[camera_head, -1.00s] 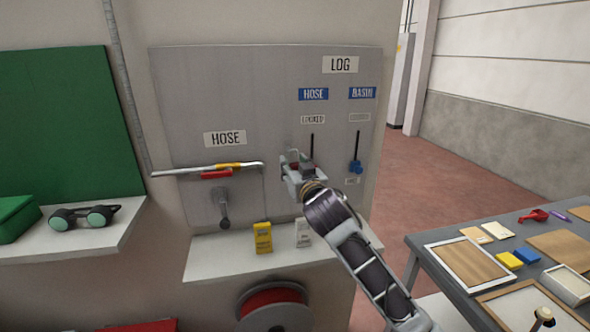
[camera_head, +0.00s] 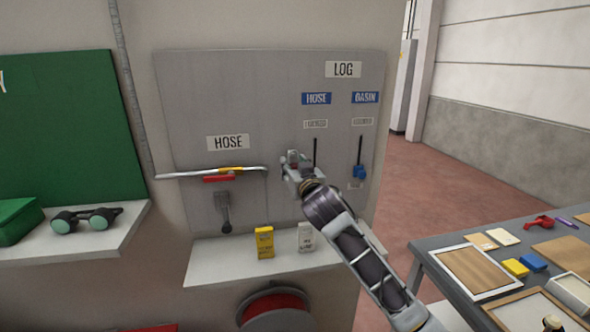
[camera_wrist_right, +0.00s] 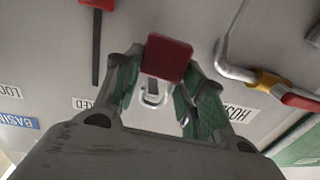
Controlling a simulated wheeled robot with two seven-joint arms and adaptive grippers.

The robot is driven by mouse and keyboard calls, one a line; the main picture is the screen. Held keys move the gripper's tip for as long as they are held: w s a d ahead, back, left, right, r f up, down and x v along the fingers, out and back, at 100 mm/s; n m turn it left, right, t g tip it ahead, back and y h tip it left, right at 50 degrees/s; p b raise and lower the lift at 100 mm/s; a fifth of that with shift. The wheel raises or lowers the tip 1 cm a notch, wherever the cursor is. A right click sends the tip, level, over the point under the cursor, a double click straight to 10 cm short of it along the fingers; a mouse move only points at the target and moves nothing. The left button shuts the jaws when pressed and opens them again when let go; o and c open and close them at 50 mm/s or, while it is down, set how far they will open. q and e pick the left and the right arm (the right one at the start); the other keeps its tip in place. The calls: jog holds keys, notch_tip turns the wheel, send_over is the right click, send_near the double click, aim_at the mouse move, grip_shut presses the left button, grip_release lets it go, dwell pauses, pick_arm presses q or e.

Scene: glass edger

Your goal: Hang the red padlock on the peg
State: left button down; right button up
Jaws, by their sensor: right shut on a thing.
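The red padlock (camera_wrist_right: 168,58) is between the fingers of my right gripper (camera_wrist_right: 158,85) in the wrist view. Its metal shackle (camera_wrist_right: 155,95) shows below the red body. In the head view my right gripper (camera_head: 297,166) is in front of the grey board (camera_head: 285,90), left of the lower end of the black HOSE slot (camera_head: 315,152). The padlock is mostly hidden there. I cannot clearly pick out the peg in either view. My left gripper is not in view.
A pipe (camera_head: 185,175) with a yellow and red valve handle crosses the board to the left. A blue slider (camera_head: 359,172) sits in the BASIN slot. Below, a shelf (camera_head: 210,262) holds a yellow box (camera_head: 264,242) and a white box (camera_head: 305,236). A table (camera_head: 425,250) stands at right.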

jog(key=shift+x, duration=0.75)
jog(key=shift+w+f, duration=0.25)
jog(key=shift+w, duration=0.35)
jog(key=shift+w, duration=0.1)
jog(key=o, duration=1.1)
jog(key=shift+o, duration=0.2)
jog(key=shift+f, duration=0.1)
jog(key=v, duration=1.2)
jog(key=shift+a, duration=0.1)
